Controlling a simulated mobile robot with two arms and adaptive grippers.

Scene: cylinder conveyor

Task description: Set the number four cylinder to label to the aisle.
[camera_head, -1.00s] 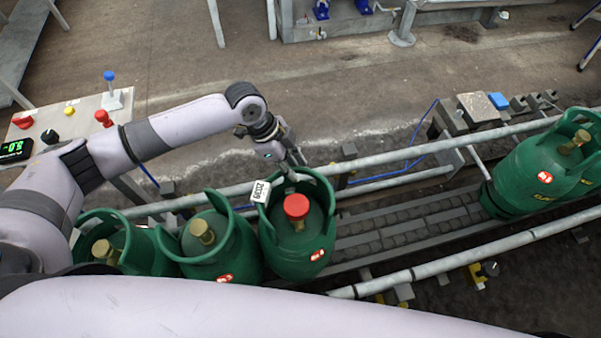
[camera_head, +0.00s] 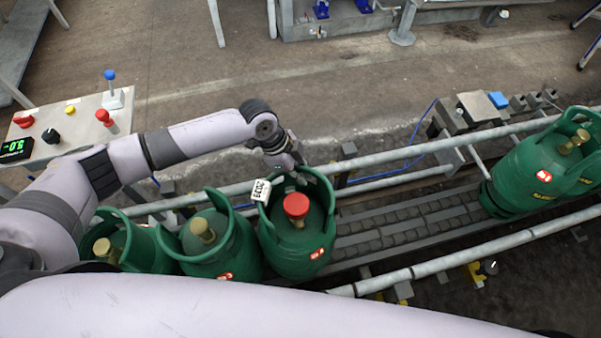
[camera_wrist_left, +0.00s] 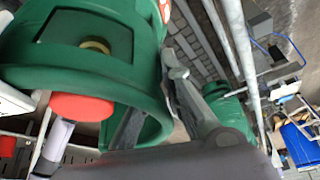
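A green cylinder with a red cap (camera_head: 297,206) stands upright on the conveyor, the rightmost of a group of three. It has a red sticker, too small to read surely, and a white tag (camera_head: 261,190) at its collar. Its red cap and green body also show in the left wrist view (camera_wrist_left: 85,107). My left gripper (camera_head: 293,178) is at the far side of this collar. In the left wrist view its two dark fingers (camera_wrist_left: 160,105) look spread, one on each side of the collar wall; contact is unclear. My right gripper is out of view.
Two brass-valved green cylinders (camera_head: 201,230) (camera_head: 104,250) stand close by on the left. More green cylinders (camera_head: 535,170) are at the right end. Metal rails (camera_head: 455,160) flank the conveyor (camera_head: 400,222), whose middle is bare. A control panel (camera_head: 83,125) with coloured buttons is at the left.

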